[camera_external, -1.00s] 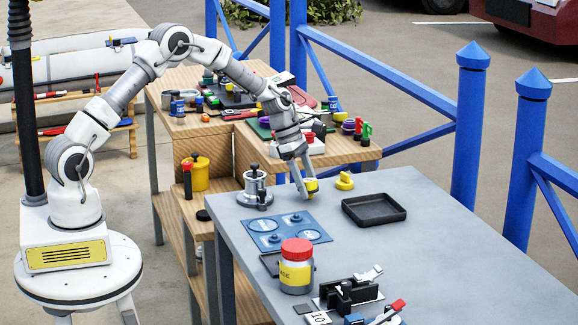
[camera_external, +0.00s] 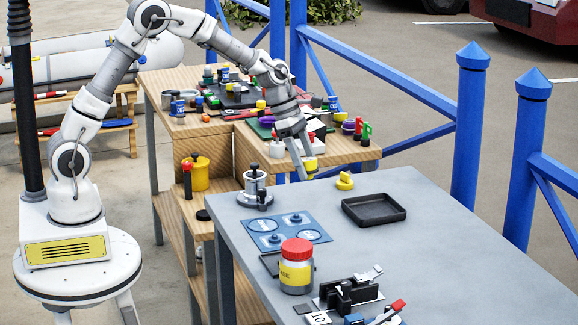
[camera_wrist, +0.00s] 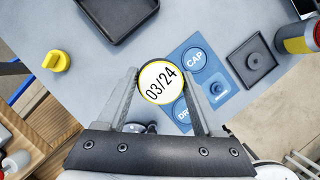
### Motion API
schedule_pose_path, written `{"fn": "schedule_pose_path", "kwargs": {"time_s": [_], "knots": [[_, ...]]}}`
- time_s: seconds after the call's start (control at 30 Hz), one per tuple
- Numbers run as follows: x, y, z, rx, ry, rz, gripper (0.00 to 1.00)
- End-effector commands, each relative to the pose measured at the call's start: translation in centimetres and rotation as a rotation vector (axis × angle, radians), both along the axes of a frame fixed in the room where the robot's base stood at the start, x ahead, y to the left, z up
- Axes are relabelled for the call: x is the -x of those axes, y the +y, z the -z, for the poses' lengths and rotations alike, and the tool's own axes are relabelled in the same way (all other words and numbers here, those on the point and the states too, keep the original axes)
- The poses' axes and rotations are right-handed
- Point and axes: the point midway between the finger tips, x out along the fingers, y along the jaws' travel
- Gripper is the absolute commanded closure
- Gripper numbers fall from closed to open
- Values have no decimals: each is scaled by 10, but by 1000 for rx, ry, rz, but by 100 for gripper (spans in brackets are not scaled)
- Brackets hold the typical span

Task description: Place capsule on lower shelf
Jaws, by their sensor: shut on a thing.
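The capsule (camera_wrist: 162,82) is a small round piece with a yellow rim and a white face marked 03/24. My gripper (camera_wrist: 160,92) is shut on it, with one finger on each side. In the external view the yellow capsule (camera_external: 310,163) shows at the tips of my gripper (camera_external: 306,167), above the far left end of the grey table. A low wooden shelf board (camera_external: 176,243) shows under the wooden bench at left. I cannot tell for sure that it is the lower shelf.
On the grey table (camera_external: 450,250) are a yellow knob (camera_external: 345,181), a black tray (camera_external: 374,210), a blue marked mat (camera_external: 288,232), a metal pot (camera_external: 254,188) and a red-lidded jar (camera_external: 296,267). The wooden bench behind is crowded. A yellow canister (camera_external: 195,174) stands left.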

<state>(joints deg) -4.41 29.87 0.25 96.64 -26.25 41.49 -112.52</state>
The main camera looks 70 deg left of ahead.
Motion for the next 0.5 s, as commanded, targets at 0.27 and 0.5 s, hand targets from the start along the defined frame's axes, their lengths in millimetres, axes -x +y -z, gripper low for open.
{"fn": "schedule_pose_path", "kwargs": {"time_s": [0.27,0.5], "knots": [[-7,62,32,2,2,-134,88],[-1,179,81,5,4,-386,88]]}}
